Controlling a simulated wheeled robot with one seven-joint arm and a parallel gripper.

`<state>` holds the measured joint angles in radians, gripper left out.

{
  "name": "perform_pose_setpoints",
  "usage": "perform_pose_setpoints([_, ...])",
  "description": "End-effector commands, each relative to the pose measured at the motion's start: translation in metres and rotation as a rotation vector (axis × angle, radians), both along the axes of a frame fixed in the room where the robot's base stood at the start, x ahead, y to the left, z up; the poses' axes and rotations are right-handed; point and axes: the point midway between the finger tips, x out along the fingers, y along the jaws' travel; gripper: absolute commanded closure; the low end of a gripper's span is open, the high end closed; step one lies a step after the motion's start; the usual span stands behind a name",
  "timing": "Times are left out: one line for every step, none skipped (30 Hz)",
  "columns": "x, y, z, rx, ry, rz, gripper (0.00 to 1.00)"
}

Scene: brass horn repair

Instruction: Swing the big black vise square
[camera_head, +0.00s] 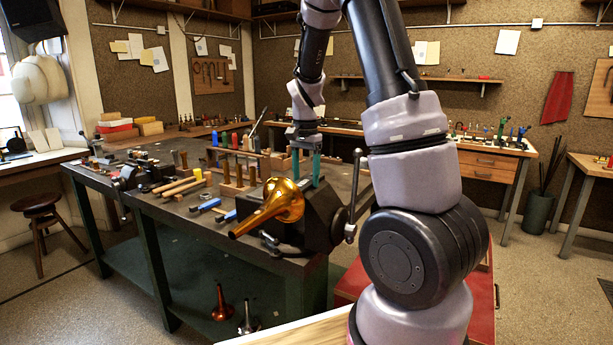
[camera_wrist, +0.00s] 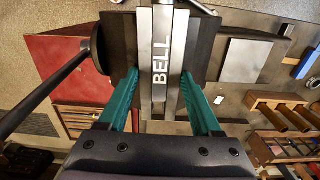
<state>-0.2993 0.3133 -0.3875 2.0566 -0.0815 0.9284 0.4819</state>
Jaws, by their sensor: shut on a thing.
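The big black vise (camera_head: 321,222) sits at the near right corner of the dark workbench (camera_head: 150,205). A brass horn bell (camera_head: 262,212) shows in front of it, its narrow end pointing lower left. My gripper (camera_head: 306,180) reaches down onto the top of the vise with its teal fingers. In the wrist view my gripper (camera_wrist: 160,76) has one finger on each side of the vise's upper part (camera_wrist: 118,45), shut on it. The exact finger contact is partly hidden.
The vise's bar handle (camera_head: 353,195) stands up on its right, close to my arm. Wooden racks (camera_head: 236,178) and blue-handled tools (camera_head: 206,205) lie left of the vise. A red cabinet (camera_wrist: 68,70) stands beside the bench. Open floor lies to the right.

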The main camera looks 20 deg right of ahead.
Motion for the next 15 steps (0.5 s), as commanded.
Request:
perform_pose_setpoints([-0.0048,0.003,-0.0046,0.003,0.016,0.001,1.0])
perform_pose_setpoints([-0.0048,0.003,-0.0046,0.003,0.016,0.001,1.0])
perform_pose_setpoints([-0.0049,0.0031,-0.0047,0.003,0.016,0.002,1.0])
perform_pose_setpoints([-0.0048,0.0031,-0.0047,0.003,0.016,0.002,0.23])
perform_pose_setpoints([-0.0048,0.0032,-0.0048,0.003,0.016,0.003,0.11])
perform_pose_setpoints([-0.0048,0.0031,-0.0047,0.003,0.016,0.003,0.04])
perform_pose_setpoints([-0.0045,0.0029,-0.0045,0.003,0.015,0.003,0.04])
perform_pose_setpoints([-0.0042,0.0027,-0.0042,0.003,0.015,0.003,0.04])
perform_pose_setpoints([-0.0038,0.0025,-0.0039,0.002,0.013,0.004,0.04])
perform_pose_setpoints([-0.0035,0.0023,-0.0036,0.002,0.012,0.004,0.04])
perform_pose_setpoints([-0.0033,0.0021,-0.0033,0.001,0.011,0.004,0.04])
perform_pose_setpoints([-0.003,0.002,-0.003,0.001,0.01,0.004,0.04])
perform_pose_setpoints([-0.0028,0.0018,-0.0028,0.001,0.01,0.004,0.04])
perform_pose_setpoints([-0.0026,0.0018,-0.0024,0.001,0.008,0.004,0.04])
perform_pose_setpoints([-0.0023,0.0015,-0.0013,0.002,0.008,0.004,0.04])
